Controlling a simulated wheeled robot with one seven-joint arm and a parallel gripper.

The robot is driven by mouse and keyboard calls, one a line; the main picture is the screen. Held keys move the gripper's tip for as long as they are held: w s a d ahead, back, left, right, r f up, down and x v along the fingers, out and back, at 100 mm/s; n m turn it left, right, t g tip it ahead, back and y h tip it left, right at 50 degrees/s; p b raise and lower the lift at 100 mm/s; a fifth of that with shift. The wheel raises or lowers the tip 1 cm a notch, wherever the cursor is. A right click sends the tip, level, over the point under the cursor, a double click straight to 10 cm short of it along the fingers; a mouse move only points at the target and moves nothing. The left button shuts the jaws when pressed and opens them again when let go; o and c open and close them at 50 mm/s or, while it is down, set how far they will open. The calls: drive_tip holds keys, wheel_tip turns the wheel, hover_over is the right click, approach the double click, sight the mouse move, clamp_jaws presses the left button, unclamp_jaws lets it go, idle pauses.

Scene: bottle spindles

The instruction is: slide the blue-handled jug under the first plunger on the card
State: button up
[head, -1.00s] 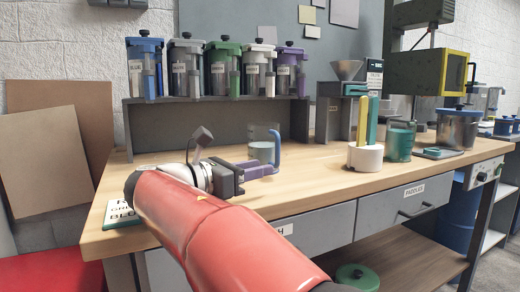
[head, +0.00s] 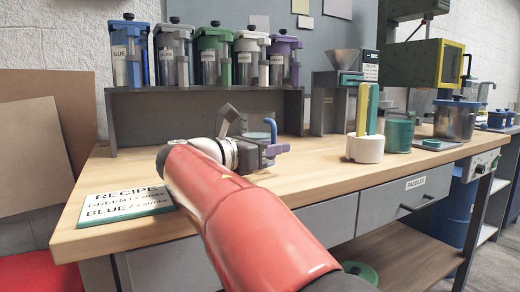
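The blue-handled jug stands on the worktop in front of the shelf's right part. Its blue handle (head: 271,128) shows above my gripper; most of its clear body is hidden behind the gripper. My gripper (head: 279,149), with purple fingers, is at the handle's lower part. I cannot tell whether the fingers are around the handle or only in front of it. The recipe card (head: 128,205) lies at the worktop's left front; its first line names GREEN, the second BLUE. The green-lidded dispenser (head: 213,60) with its plunger stands on the shelf, third from the left.
A white pot (head: 364,149) with yellow and green paddles and a teal cup (head: 399,135) stand to the right.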

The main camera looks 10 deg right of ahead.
drive_tip(key=shift+w+d, duration=0.15)
drive_tip(key=shift+d, duration=0.1)
clamp_jaws()
drive_tip(key=shift+r, duration=0.15)
